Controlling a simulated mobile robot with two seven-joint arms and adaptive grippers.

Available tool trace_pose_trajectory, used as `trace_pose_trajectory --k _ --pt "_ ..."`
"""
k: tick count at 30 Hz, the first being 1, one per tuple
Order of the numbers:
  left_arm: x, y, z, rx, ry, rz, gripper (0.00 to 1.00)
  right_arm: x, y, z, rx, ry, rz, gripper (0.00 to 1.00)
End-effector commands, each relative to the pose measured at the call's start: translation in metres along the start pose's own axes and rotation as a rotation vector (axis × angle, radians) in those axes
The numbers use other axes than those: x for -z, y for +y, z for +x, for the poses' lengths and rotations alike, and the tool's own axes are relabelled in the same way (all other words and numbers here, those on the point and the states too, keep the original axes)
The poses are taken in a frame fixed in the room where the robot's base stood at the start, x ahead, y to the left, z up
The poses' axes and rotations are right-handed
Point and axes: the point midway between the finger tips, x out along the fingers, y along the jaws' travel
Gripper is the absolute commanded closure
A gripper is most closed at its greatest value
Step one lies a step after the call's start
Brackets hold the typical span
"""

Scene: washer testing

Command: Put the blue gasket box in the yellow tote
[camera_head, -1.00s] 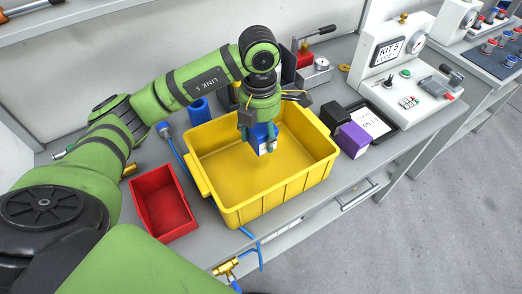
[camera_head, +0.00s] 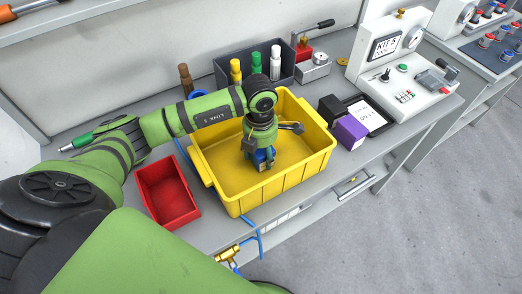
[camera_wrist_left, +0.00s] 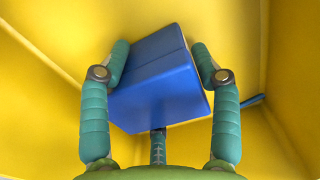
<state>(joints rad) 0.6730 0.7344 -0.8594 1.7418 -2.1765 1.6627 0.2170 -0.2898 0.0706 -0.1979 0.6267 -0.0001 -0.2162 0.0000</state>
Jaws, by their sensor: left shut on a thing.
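The blue gasket box (camera_head: 264,156) is between the fingers of my left gripper (camera_head: 262,162), inside the yellow tote (camera_head: 235,203). In the left wrist view the blue box (camera_wrist_left: 158,85) sits between the green fingers of the left gripper (camera_wrist_left: 160,65), which is shut on it. Yellow tote walls and floor (camera_wrist_left: 200,20) surround it there. I cannot tell whether the box touches the tote floor. My right gripper is not in view.
A red bin (camera_head: 168,193) stands left of the tote. A black box (camera_head: 329,110) and a purple box (camera_head: 350,132) stand at its right, near a tablet (camera_head: 370,114). A dark bin with bottles (camera_head: 254,64) is behind. A gauge panel (camera_head: 405,65) stands at the back right.

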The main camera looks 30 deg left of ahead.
Motion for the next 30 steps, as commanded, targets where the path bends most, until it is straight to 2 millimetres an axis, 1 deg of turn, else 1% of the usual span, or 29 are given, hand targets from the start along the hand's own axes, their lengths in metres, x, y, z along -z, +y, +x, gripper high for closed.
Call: trace_pose_trajectory --k 4,5,6,10,16,19,20,23,30 --pt "0.0 0.0 0.004 -0.001 0.0 0.0 0.8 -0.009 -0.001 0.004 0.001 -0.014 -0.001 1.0" --pt "0.0 0.0 0.003 0.0 0.0 0.0 0.29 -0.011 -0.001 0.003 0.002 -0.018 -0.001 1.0" --pt "0.0 0.0 0.003 0.0 0.0 0.0 0.13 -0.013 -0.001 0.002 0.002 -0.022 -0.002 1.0" --pt "0.0 0.0 0.003 0.0 0.001 0.0 0.13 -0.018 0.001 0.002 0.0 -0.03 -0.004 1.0" --pt "0.0 0.0 0.002 0.0 0.001 -0.001 0.13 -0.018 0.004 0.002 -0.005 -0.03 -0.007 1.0" --pt "0.0 0.0 -0.002 0.0 0.0 -0.001 0.13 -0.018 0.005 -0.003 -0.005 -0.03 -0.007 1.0" --pt "0.0 0.0 -0.004 -0.001 -0.001 -0.001 0.13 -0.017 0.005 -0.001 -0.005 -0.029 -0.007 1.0" --pt "-0.001 0.001 -0.016 -0.002 -0.005 -0.001 0.13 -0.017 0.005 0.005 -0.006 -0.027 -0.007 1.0" --pt "-0.001 0.001 -0.068 -0.004 -0.006 -0.001 0.13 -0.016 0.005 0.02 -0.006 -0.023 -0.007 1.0"
